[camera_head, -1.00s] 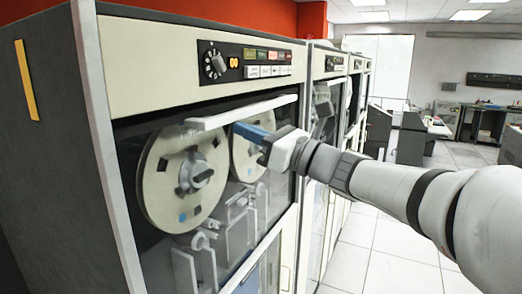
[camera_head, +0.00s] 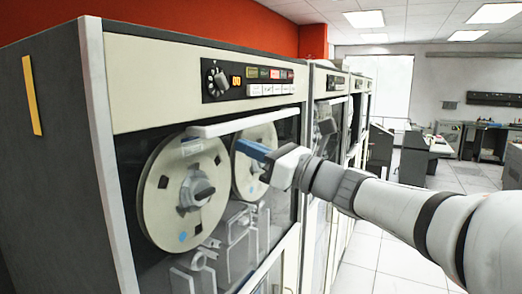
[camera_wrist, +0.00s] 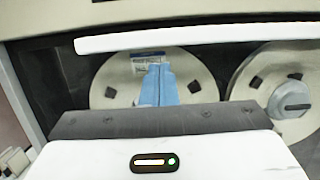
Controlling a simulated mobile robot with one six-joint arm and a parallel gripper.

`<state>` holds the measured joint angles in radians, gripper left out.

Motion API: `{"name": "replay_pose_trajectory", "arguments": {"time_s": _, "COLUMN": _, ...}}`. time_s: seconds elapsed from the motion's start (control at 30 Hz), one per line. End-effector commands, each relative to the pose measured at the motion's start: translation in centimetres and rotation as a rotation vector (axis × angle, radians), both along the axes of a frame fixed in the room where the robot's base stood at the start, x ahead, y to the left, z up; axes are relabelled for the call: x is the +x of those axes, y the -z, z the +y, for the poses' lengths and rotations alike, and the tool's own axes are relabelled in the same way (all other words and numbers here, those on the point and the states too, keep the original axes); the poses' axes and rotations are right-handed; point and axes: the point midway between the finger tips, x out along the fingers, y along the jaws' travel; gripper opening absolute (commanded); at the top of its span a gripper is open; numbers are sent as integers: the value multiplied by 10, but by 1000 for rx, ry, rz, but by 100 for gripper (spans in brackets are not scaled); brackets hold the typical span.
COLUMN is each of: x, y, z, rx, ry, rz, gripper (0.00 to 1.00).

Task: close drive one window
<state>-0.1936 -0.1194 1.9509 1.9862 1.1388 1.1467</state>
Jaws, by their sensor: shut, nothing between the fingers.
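Drive one's window (camera_head: 248,228) is a clear pane with a white bar (camera_head: 245,123) along its upper edge, near the top of the tape drive's opening. The bar also crosses the top of the wrist view (camera_wrist: 200,38). Two tape reels show behind the pane, the left reel (camera_head: 160,212) and the right reel (camera_head: 244,176). My gripper (camera_head: 240,147) has blue fingers, shut and empty, below the bar and in front of the reels. In the wrist view its fingertips (camera_wrist: 158,68) overlap the left reel, apart from the bar. Whether they touch the pane, I cannot tell.
A control panel (camera_head: 250,80) with a knob and buttons is above the opening. More drives (camera_head: 328,120) stand in a row to the right. Open floor (camera_head: 385,262) lies to the right, with desks and machines (camera_head: 480,140) farther back.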

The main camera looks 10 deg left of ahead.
Motion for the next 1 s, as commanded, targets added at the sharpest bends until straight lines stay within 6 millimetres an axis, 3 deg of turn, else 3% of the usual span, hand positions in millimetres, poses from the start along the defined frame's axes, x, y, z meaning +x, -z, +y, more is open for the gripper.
{"name": "replay_pose_trajectory", "arguments": {"time_s": 0.03, "x": 0, "y": 17, "z": 0, "rx": -2, "ry": 1, "rz": 2, "gripper": 0}}
{"name": "replay_pose_trajectory", "arguments": {"time_s": 0.13, "x": -1, "y": 33, "z": -2, "rx": -5, "ry": 2, "rz": 5, "gripper": 0}}
{"name": "replay_pose_trajectory", "arguments": {"time_s": 0.2, "x": -7, "y": 34, "z": -23, "rx": -4, "ry": 8, "rz": 3, "gripper": 0}}
{"name": "replay_pose_trajectory", "arguments": {"time_s": 0.43, "x": -23, "y": 45, "z": -65, "rx": -7, "ry": 6, "rz": 5, "gripper": 0}}
{"name": "replay_pose_trajectory", "arguments": {"time_s": 0.6, "x": -30, "y": 48, "z": -83, "rx": -7, "ry": 2, "rz": 6, "gripper": 0}}
{"name": "replay_pose_trajectory", "arguments": {"time_s": 0.77, "x": -35, "y": 54, "z": -89, "rx": -26, "ry": 2, "rz": 1, "gripper": 0}}
{"name": "replay_pose_trajectory", "arguments": {"time_s": 0.87, "x": -41, "y": 73, "z": -86, "rx": -123, "ry": 10, "rz": -31, "gripper": 0}}
{"name": "replay_pose_trajectory", "arguments": {"time_s": 1.0, "x": -62, "y": 131, "z": -80, "rx": -413, "ry": 4, "rz": -146, "gripper": 0}}
